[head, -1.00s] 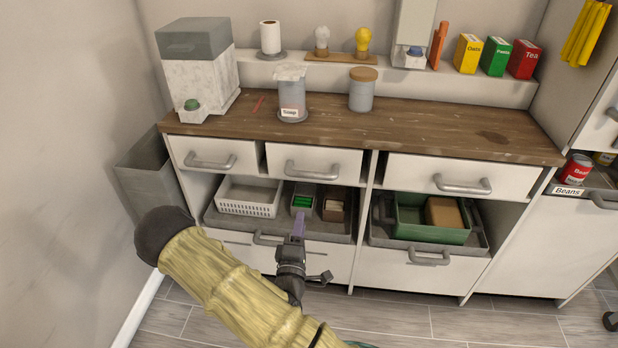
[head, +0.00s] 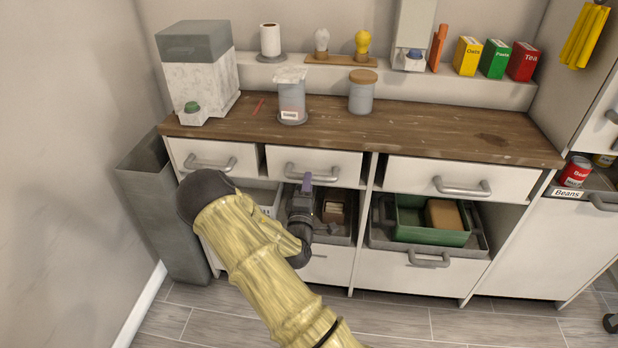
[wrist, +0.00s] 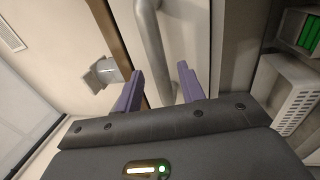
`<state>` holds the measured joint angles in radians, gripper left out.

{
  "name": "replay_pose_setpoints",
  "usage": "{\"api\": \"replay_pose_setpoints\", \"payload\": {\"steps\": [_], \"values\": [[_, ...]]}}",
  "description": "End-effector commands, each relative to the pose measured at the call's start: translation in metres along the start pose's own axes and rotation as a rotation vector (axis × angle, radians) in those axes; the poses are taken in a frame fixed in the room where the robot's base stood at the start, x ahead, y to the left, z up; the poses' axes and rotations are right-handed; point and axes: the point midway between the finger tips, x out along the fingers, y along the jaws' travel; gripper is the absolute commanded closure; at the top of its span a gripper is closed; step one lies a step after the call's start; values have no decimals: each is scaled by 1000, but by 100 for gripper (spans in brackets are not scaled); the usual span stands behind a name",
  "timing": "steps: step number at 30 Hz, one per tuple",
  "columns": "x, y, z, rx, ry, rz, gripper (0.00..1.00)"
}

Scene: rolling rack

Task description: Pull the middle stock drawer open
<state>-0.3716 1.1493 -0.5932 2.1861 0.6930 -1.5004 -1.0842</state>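The middle stock drawer (head: 335,158) is a white front in the upper row under the wooden counter, with a grey bar handle (head: 328,177). It looks shut or nearly so. My gripper (head: 307,181) is raised in front of this handle, its purple fingers pointing at the drawer front. In the wrist view, the handle (wrist: 152,45) runs between the two spread purple fingers of my gripper (wrist: 160,76), with a gap visible on each side. I cannot tell how deep the bar sits between them.
A left drawer (head: 228,155) and a right drawer (head: 462,172) flank it. Below are open shelves with a green bin (head: 405,222) and a small brown box (head: 335,208). Canisters stand on the counter (head: 430,122). A grey waste bin (head: 165,190) stands at the left; the floor in front is clear.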

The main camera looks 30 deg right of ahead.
Motion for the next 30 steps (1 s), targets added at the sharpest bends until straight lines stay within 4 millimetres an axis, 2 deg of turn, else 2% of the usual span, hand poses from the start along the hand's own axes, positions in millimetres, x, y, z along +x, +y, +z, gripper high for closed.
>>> {"api": "replay_pose_setpoints", "payload": {"steps": [3, 6, 17, 23, 30], "values": [[19, 0, 0, 3, -1, 2, 61], [29, 0, 0, 2, 0, 1, 61], [35, 0, 0, 0, 0, -1, 61], [34, 0, 0, 0, 0, -1, 100], [34, 0, -1, 0, 0, -1, 100]]}}
